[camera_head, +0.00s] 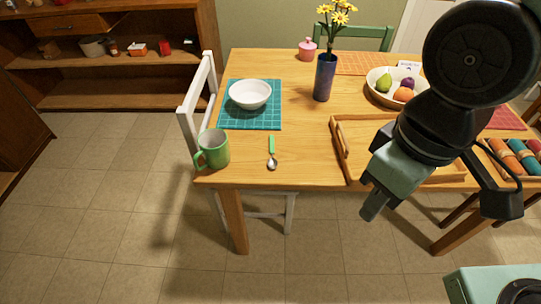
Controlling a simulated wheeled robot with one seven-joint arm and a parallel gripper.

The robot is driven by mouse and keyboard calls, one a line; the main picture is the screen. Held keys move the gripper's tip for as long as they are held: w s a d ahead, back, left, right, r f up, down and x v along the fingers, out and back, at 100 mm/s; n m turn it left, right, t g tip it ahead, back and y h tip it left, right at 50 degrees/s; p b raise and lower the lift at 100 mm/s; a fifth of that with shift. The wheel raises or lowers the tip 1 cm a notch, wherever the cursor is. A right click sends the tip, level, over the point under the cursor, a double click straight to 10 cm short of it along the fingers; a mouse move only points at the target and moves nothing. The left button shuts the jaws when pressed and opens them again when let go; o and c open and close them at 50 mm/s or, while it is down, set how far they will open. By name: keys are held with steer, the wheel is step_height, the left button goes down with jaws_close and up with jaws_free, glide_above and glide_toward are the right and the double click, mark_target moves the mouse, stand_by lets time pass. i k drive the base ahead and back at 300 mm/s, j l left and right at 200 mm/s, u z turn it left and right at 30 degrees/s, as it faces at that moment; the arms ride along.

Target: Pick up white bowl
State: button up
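A white bowl (250,92) sits upright on a teal placemat (264,121) at the left end of the wooden table. It looks empty. My gripper (374,207) hangs in front of the table's near edge, to the right of the bowl and well apart from it. Its fingers point down and to the left. Its fingertips are small and seen from the side, so I cannot make out whether there is a gap between them.
A green mug (214,149) and a green-handled spoon (272,154) lie nearer than the bowl. A blue vase (325,78) with yellow flowers, a fruit bowl (381,97) and a wooden tray (346,170) stand to the right. A white chair (187,118) borders the left end.

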mark_target(250, 95)
steer(key=u, duration=0.7)
steer(key=i+j+z, duration=0.1)
steer(key=i, duration=0.25)
steer(key=i+j+z, duration=0.1)
steer(key=i+j, duration=0.25)
